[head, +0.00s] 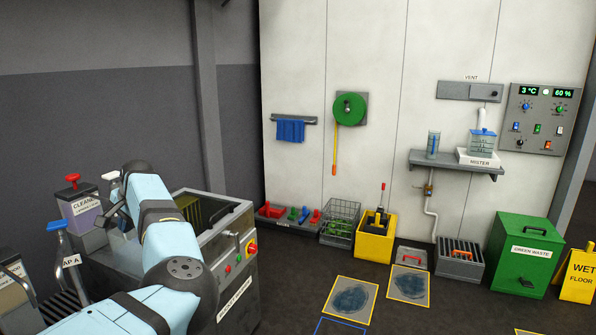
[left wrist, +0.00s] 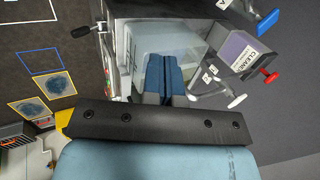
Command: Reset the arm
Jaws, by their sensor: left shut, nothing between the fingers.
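My left arm reaches in from the lower left in the head view and bends up over the grey machine (head: 225,245). My left gripper (left wrist: 164,62) shows in the left wrist view with its two blue fingers pressed together and nothing between them. The fingers are above or in front of a clear, pale container (left wrist: 140,40); I cannot tell whether they touch it. In the head view the fingertips are not clear, hidden by my own arm. My right gripper is in neither view.
A cleaner dispenser (head: 82,213) with a red knob stands left of my arm, near a blue-handled tap (head: 57,226). Crates, a yellow box (head: 375,244) and a green waste bin (head: 522,257) line the wall.

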